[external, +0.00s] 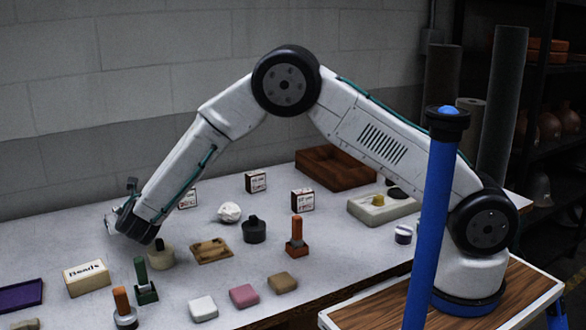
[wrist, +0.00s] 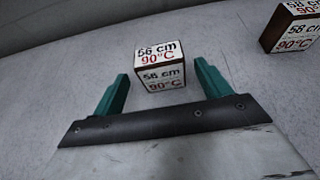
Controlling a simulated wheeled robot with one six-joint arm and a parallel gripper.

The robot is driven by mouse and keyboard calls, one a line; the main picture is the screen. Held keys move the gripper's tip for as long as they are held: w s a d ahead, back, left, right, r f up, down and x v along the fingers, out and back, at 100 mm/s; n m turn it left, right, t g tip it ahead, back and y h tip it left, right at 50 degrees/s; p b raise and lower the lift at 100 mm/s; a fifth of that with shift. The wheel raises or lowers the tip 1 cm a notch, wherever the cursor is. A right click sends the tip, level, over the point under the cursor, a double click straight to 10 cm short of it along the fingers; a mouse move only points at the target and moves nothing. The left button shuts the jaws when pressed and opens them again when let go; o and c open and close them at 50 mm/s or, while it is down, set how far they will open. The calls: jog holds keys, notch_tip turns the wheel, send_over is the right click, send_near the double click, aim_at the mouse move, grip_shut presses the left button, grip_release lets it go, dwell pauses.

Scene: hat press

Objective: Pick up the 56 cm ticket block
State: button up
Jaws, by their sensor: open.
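The 56 cm ticket block (wrist: 160,66) is a small dark-edged cube with white faces, marked "56 cm" and "90°C" in the wrist view. My gripper (wrist: 161,74) has its two green fingers spread apart, one toward each side of the block. The block appears at and just beyond the fingertips, with a gap on both sides. In the external view my gripper (external: 118,226) is low over the left part of the table, its fingers mostly hidden. Which ticket block there is the 56 cm one, I cannot tell.
Another ticket block (wrist: 296,27) stands to the right in the wrist view. The external view shows ticket blocks (external: 256,181) (external: 302,200) farther right, one partly behind my arm (external: 188,198). A "Beads" box (external: 87,279), green-handled stamp (external: 145,284) and brown tray (external: 211,251) stand nearby.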

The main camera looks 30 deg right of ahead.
jog(key=x, duration=0.5)
jog(key=shift+w+r, duration=0.1)
jog(key=shift+w, duration=0.25)
jog(key=shift+d, duration=0.1)
jog(key=c, duration=1.1)
